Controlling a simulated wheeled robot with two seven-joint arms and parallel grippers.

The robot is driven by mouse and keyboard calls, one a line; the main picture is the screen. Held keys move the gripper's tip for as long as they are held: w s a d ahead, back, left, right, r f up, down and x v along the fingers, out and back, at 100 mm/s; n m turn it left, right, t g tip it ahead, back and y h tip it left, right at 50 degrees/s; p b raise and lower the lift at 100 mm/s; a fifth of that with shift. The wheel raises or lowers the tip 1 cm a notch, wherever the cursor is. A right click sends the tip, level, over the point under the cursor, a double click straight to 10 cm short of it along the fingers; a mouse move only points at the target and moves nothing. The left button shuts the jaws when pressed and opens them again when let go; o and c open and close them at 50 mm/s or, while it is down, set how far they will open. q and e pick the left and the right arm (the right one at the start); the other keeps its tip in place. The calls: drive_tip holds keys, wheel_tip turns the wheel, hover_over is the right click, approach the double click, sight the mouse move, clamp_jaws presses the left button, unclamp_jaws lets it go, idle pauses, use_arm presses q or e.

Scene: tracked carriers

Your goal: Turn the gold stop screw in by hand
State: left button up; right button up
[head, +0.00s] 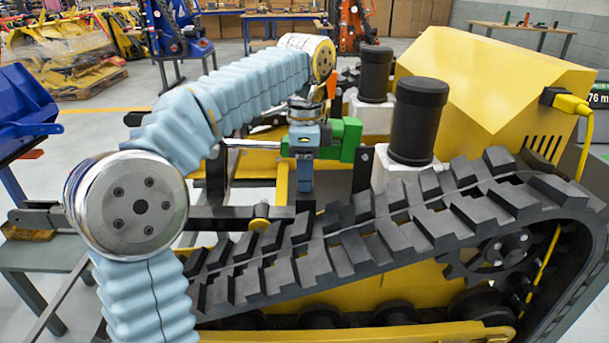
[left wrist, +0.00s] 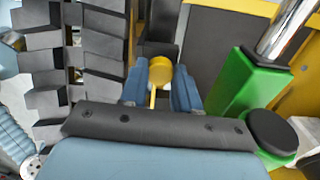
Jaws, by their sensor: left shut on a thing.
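The gold stop screw (left wrist: 160,72) shows in the left wrist view as a round yellow head with a thin yellow strip below it. My left gripper (left wrist: 158,88) has its two blue fingers on either side of the head, shut on it. In the head view my left gripper (head: 305,183) points down between the near track and the green block. I cannot make out the screw between the fingers there. How far the screw is in cannot be told. My right gripper is in neither view.
A green block (head: 350,138) with a chrome rod (head: 250,144) is close beside my left gripper. The black rubber track (head: 370,235) runs along the near side. Black cylinders (head: 418,120) and a yellow housing (head: 480,85) stand to the right.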

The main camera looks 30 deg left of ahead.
use_arm(q)
drive_tip(key=m+p, duration=0.1)
drive_tip(key=m, duration=0.1)
drive_tip(key=m+p, duration=0.1)
drive_tip(key=shift+r+m, duration=0.35)
drive_tip(key=shift+m, duration=0.05)
drive_tip(key=shift+o, duration=1.2)
drive_tip(key=shift+s+a+f+m+b, duration=0.1)
drive_tip(key=shift+f+m+b, duration=0.05)
drive_tip(key=shift+m, duration=0.4)
drive_tip(key=shift+s+f+m+b, duration=0.1)
drive_tip(key=shift+f+m+b, duration=0.05)
drive_tip(key=shift+m, duration=0.4)
drive_tip(key=shift+o, duration=0.7)
drive_tip(key=shift+m, duration=0.8)
drive_tip(key=shift+w+m, duration=0.2)
drive_tip(key=shift+m, duration=0.3)
drive_tip(key=c, duration=0.4)
drive_tip(key=shift+o, duration=0.2)
drive_tip(key=shift+w+d, duration=0.1)
drive_tip(key=shift+d, duration=0.2)
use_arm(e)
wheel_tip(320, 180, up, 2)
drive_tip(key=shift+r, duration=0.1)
